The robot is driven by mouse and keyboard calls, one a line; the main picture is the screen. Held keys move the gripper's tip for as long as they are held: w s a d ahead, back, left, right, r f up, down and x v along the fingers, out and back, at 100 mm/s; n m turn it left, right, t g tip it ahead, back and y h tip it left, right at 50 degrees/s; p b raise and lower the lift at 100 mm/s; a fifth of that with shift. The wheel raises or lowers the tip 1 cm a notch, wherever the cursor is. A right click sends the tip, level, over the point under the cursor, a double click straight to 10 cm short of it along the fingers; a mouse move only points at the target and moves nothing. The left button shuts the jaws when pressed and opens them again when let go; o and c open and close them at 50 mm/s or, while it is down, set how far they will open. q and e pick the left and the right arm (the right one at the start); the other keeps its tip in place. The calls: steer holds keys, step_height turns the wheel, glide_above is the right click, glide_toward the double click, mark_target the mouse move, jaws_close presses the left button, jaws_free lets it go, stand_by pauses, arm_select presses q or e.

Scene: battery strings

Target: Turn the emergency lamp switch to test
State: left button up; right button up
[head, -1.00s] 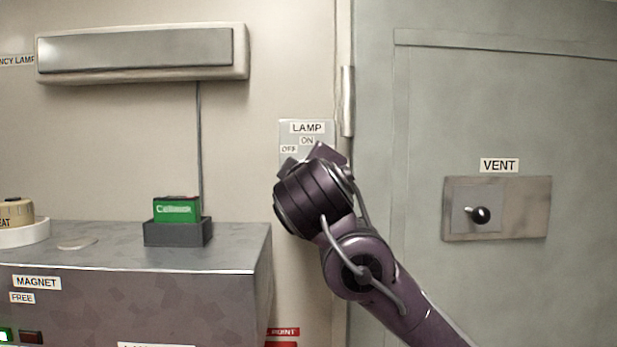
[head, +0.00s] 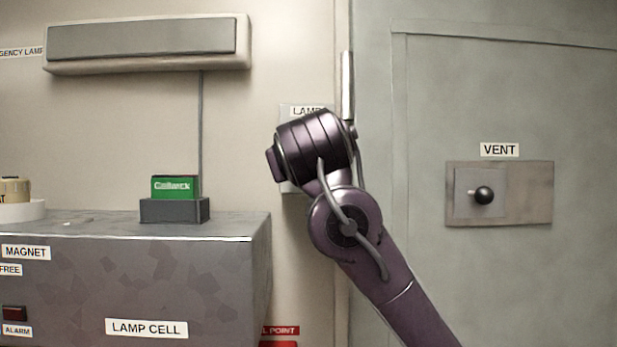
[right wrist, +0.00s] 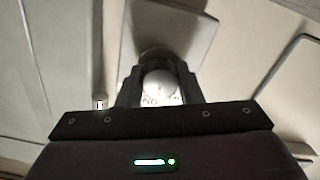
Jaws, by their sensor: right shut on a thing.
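In the right wrist view the plate (right wrist: 187,28) shows beyond my right gripper (right wrist: 160,88). The gripper is shut on a round, pale switch knob (right wrist: 159,82), with a dark finger on each side. Which way the knob points is too blurred to tell. The emergency lamp (head: 145,42), a long wall box, hangs at the upper left. My left gripper is not in view.
A grey bench (head: 190,270) with a green cell in a dark holder (head: 174,211) stands at the left. A door with a vertical handle (head: 347,88) and a VENT knob (head: 483,195) is at the right.

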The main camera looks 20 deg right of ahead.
steer(key=m+b, duration=0.4)
steer(key=m, duration=0.1)
steer(key=shift+f+m, duration=0.15)
steer(key=shift+m, duration=0.15)
steer(key=m+b, duration=0.2)
steer(key=m, duration=0.1)
steer(key=shift+m+b, duration=0.6)
steer(key=shift+m, duration=0.3)
steer(key=shift+r, duration=0.2)
steer(key=o, duration=1)
steer(key=shift+w+f, duration=0.1)
steer(key=shift+w, duration=0.05)
steer(key=shift+c, duration=0.2)
steer(key=b+v, duration=0.3)
steer(key=v, duration=0.4)
steer(key=shift+s+b, duration=0.3)
steer(key=shift+s, duration=0.1)
